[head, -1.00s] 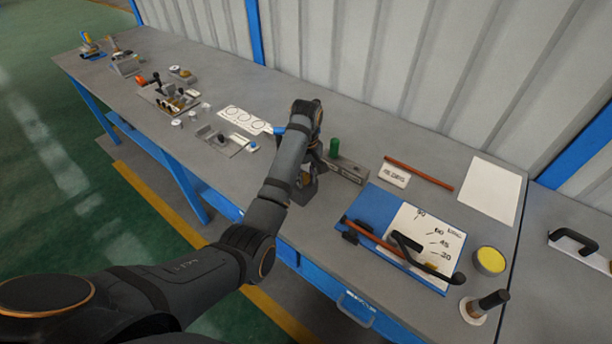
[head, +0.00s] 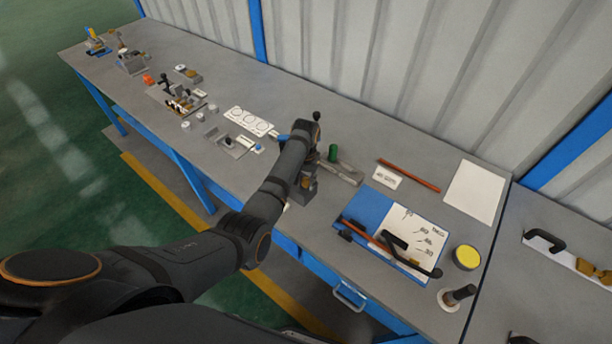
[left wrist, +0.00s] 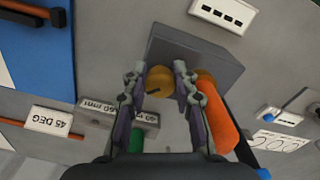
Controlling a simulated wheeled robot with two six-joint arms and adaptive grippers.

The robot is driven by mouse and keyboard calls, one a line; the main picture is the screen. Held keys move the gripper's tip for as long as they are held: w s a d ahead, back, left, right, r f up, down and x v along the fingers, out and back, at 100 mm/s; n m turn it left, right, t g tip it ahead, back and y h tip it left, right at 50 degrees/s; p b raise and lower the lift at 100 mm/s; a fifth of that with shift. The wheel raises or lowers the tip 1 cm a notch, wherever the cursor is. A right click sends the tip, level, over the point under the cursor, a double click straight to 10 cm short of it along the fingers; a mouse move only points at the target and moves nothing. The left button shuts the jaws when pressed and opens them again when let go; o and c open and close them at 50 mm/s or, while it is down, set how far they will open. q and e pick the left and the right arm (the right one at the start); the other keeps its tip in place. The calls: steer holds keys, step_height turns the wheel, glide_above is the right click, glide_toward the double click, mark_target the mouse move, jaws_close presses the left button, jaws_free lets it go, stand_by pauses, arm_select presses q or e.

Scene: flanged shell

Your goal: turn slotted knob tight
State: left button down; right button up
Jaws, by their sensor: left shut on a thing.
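The slotted knob (left wrist: 158,82) is a small round brass-coloured piece with a dark slot, seen in the left wrist view in front of a grey block (left wrist: 195,55). My left gripper (left wrist: 159,78) has one finger on each side of the knob and is shut on it. In the head view my left gripper (head: 304,180) is at the grey block near the bench's front edge, and my arm largely hides the knob. My right gripper is not in view.
An orange cylinder (left wrist: 217,122) lies close beside the right finger in the wrist view. In the head view a green cylinder (head: 333,153) stands behind the gripper. A blue board (head: 370,208) with a protractor sheet lies to the right. Small fixtures crowd the bench's left.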

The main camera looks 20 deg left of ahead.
mark_target(305, 182)
arm_select(q)
steer(key=shift+m+p, duration=0.75)
steer(key=shift+m, duration=0.45)
steer(key=c, duration=1)
jaws_free()
steer(key=shift+c, duration=0.2)
step_height(305, 182, up, 8)
steer(key=shift+r, duration=0.1)
steer(key=shift+s, duration=0.1)
